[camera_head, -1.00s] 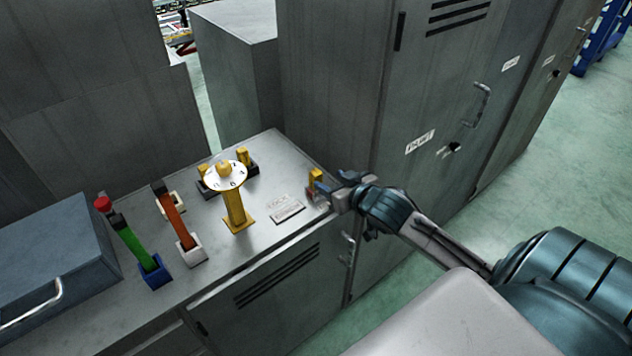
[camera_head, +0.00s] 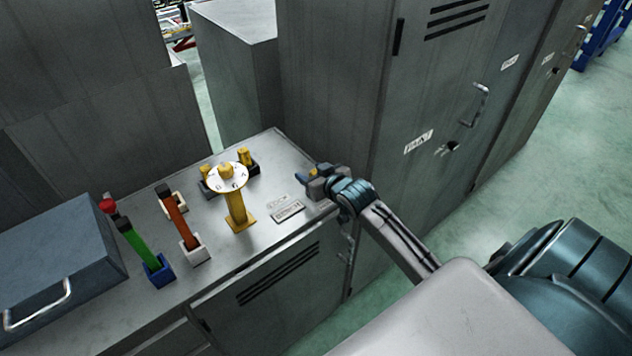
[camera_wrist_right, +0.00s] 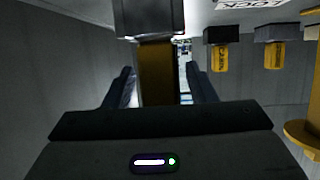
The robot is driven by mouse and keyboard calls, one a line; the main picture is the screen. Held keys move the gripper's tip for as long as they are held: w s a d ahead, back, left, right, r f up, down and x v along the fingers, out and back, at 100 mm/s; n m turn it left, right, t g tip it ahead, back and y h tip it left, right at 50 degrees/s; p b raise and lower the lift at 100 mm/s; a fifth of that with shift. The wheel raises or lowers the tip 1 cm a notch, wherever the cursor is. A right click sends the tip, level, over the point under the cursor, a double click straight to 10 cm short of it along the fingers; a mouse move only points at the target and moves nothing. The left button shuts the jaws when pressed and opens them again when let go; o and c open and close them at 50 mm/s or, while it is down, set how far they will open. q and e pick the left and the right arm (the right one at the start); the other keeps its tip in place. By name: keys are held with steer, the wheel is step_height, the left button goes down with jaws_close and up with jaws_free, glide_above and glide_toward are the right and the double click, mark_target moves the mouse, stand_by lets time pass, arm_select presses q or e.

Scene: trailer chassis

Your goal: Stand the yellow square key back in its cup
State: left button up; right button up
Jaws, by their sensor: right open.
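In the right wrist view, which is upside down, the yellow square key (camera_wrist_right: 158,72) runs between my two open fingers. Its far end meets a grey block-like cup (camera_wrist_right: 150,18) at the top of that view; how deep it sits is hidden. My right gripper (camera_head: 305,176) is open, with one finger on each side of the key. In the head view the gripper is at the right end of the cabinet top and covers nearly all of the key and cup. My left gripper is out of view.
A yellow stand with a white dial (camera_head: 228,178) is left of my gripper. Flat label plates (camera_head: 287,211) lie between. Black holders with yellow pieces (camera_head: 246,160), a green bar (camera_head: 138,243) and an orange bar (camera_head: 177,217) stand further left. A tall locker (camera_head: 430,100) rises close behind.

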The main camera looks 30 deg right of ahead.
steer(key=shift+c, duration=0.2)
steer(key=c, duration=1.1)
steer(key=shift+o, duration=0.2)
steer(key=shift+r, duration=0.1)
